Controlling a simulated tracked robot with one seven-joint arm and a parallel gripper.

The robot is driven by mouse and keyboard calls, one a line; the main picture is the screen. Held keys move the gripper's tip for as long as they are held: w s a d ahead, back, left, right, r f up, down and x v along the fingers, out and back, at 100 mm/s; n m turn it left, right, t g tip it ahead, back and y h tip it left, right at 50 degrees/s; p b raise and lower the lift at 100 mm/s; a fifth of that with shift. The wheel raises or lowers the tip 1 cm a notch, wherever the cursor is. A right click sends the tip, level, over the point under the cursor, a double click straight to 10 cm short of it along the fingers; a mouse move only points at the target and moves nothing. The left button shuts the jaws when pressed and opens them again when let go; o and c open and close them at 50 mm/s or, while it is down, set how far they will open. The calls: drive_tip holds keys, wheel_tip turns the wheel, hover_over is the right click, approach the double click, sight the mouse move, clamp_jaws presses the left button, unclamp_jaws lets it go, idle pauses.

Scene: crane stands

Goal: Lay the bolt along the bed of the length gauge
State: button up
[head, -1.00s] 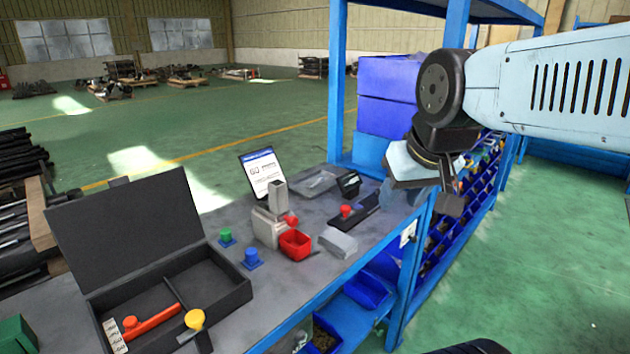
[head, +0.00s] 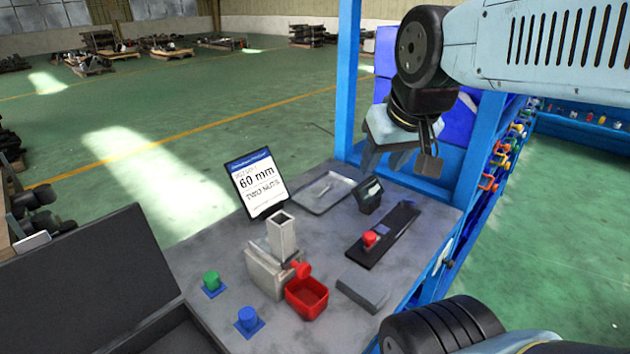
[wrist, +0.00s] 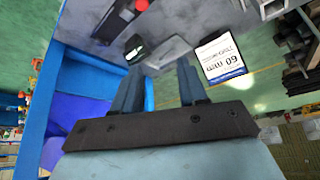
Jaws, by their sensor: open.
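A shallow grey tray (head: 318,206) lies left of the display. A thin light streak (head: 325,189) in it may be the bolt, but it is too small to tell. My gripper (head: 387,166) is open and empty, above the bench's back right edge. In the wrist view its fingers (wrist: 158,75) are apart, with the tray (wrist: 176,48) beyond them.
A sign (head: 256,183) reads "60 mm, two nuts". A grey block fixture (head: 268,265), red bin (head: 307,298), grey block (head: 363,293), green button (head: 211,281) and blue button (head: 247,319) occupy the bench. A blue post (head: 347,90) rises behind. A black case (head: 85,290) is front left.

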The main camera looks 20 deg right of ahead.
drive_tip(key=shift+w+d, duration=0.1)
drive_tip(key=shift+w, duration=0.1)
drive_tip(key=n+g+h, duration=0.3)
drive_tip(key=n, duration=2.4)
hover_over(324, 190)
drive_tip(key=s+a, duration=0.2)
drive_tip(key=s, duration=0.1)
drive_tip(key=f, duration=2.1)
drive_tip(key=shift+w, duration=0.2)
drive_tip(key=shift+w+x, duration=0.2)
drive_tip(key=shift+x, duration=1)
drive_tip(key=shift+w+x, duration=0.2)
drive_tip(key=shift+x, duration=1.05)
drive_tip(key=shift+r, duration=0.15)
clamp_jaws()
